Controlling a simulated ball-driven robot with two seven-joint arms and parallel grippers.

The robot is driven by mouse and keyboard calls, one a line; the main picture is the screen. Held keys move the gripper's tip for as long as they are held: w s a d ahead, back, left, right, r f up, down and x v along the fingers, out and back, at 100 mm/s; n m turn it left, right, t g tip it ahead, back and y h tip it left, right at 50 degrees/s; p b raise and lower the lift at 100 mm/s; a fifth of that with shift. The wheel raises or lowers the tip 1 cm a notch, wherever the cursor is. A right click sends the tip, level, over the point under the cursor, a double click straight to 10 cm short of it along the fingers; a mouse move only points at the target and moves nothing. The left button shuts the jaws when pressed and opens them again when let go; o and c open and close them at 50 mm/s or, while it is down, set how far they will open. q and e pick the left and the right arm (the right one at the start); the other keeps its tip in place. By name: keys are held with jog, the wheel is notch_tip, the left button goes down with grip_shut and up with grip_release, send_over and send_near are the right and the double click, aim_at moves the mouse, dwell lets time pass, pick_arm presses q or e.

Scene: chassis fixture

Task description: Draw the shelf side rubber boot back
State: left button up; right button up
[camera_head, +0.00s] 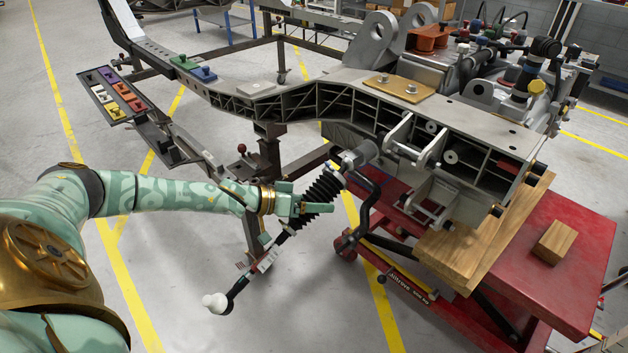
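A black ribbed rubber boot (326,185) sits on a slanting rod that runs from a grey housing (358,155) down to a white ball-shaped end (215,302). My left gripper (305,203) reaches in from the left at the boot's lower part. One finger crosses in front of the ribs, and the other is partly hidden, so I cannot tell whether they press on the boot. The boot's lower end is partly covered by the gripper. My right gripper is out of view.
A grey chassis frame (255,105) runs above and behind the boot. A black curved bar (366,212) hangs just right of it. A red lift table (560,265) with wooden blocks (555,242) stands at the right. The floor below the rod is mostly clear.

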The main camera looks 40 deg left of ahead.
pick_arm(q)
jog(key=shift+r, duration=0.1)
jog(key=shift+s+a+r, duration=0.1)
jog(key=shift+s+a, duration=0.05)
jog(key=p+v, duration=0.8)
jog(key=v, duration=0.8)
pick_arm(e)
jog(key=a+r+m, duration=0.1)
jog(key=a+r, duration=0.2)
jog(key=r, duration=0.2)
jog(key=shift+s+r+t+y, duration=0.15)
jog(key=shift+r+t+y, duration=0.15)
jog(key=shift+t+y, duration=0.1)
